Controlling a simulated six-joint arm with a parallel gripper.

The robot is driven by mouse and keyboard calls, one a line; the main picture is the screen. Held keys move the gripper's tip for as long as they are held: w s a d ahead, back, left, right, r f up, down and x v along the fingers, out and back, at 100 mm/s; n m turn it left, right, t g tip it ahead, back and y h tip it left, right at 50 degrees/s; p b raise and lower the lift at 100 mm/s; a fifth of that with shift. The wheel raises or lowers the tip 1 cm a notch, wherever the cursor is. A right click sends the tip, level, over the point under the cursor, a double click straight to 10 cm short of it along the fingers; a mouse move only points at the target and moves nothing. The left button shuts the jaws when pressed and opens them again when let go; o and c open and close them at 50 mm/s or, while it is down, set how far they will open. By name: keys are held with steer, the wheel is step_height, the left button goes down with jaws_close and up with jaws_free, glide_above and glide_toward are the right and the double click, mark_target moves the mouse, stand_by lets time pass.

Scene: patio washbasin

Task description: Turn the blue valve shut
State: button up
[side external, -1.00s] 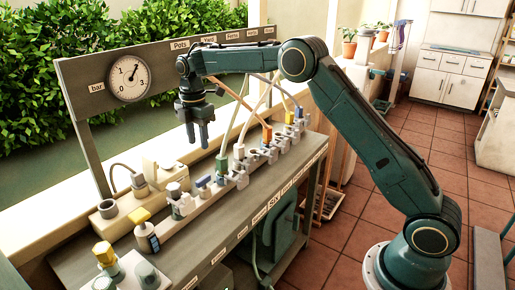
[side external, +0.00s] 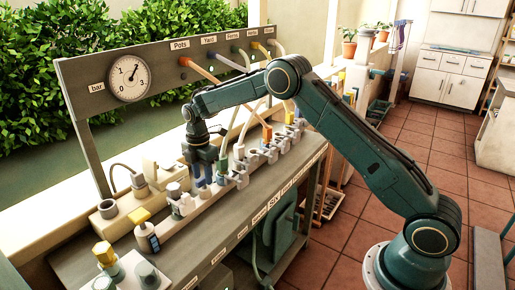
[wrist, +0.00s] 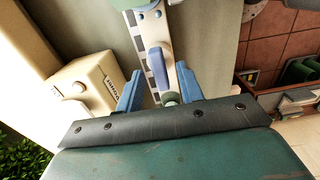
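The blue valve's lever handle (wrist: 158,62) shows in the wrist view on a pale valve body, lying between my two fingers. My gripper (wrist: 160,76) is open, one finger on each side of the handle, with a visible gap on both sides. In the side view my gripper (side external: 204,174) points down over the valve row at the blue valve (side external: 203,183), which my fingers partly hide. I cannot tell whether a finger touches it.
A green-handled valve (side external: 222,166) stands close on the right, with several more valves beyond. A grey-capped fitting (side external: 176,191) is on the left. A cream box (wrist: 90,90) lies left of my fingers in the wrist view. A pressure gauge (side external: 129,77) hangs behind.

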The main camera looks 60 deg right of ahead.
steer(key=shift+f, duration=0.25)
jaws_close()
